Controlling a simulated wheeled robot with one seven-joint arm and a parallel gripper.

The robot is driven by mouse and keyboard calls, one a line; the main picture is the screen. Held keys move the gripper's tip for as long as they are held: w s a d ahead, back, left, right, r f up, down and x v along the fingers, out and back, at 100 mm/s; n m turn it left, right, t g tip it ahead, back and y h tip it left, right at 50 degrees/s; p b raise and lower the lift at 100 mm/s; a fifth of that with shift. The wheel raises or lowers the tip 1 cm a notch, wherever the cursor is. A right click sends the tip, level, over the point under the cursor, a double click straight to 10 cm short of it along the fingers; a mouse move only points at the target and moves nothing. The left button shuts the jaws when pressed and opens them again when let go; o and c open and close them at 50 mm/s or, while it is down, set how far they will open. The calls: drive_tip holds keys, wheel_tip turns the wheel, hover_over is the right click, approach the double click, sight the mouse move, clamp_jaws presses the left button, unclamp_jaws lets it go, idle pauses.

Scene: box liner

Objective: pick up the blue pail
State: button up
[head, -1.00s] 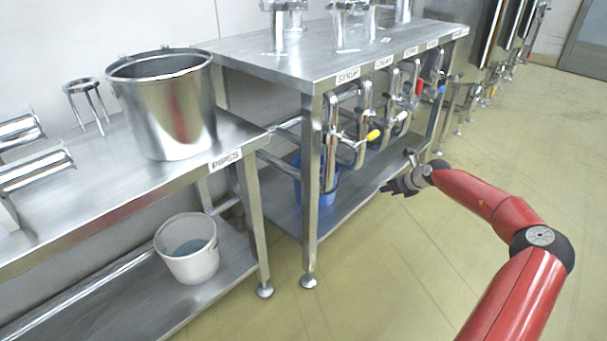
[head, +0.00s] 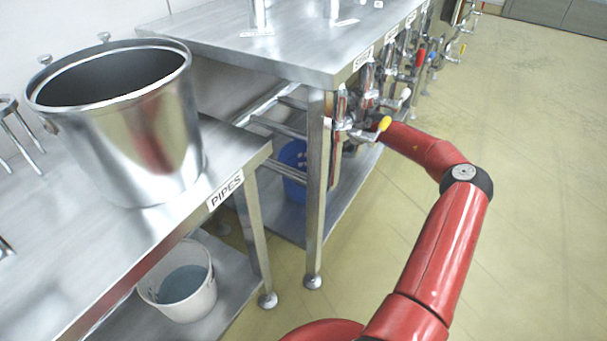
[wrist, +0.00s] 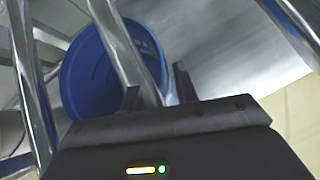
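The blue pail (head: 292,172) stands on the lower shelf of the labelled metal table, behind the table's front leg and partly hidden by it. In the wrist view the blue pail (wrist: 85,82) shows its open rim at upper left, with a shiny metal bar crossing in front of it. My gripper (wrist: 157,90) has its two dark fingers spread apart with nothing held. The bar and the pail's right side appear beyond the gap. In the head view my gripper is hidden behind the taps at the table's front.
The table leg (head: 316,220) stands before the pail. A white bucket (head: 205,300) sits on the left lower shelf. The floor at right is clear.

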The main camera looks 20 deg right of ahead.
drive_tip(key=x, duration=0.5)
drive_tip(key=shift+w+a+f, duration=0.1)
drive_tip(key=shift+f, duration=0.05)
drive_tip(key=shift+c, duration=0.3)
clamp_jaws()
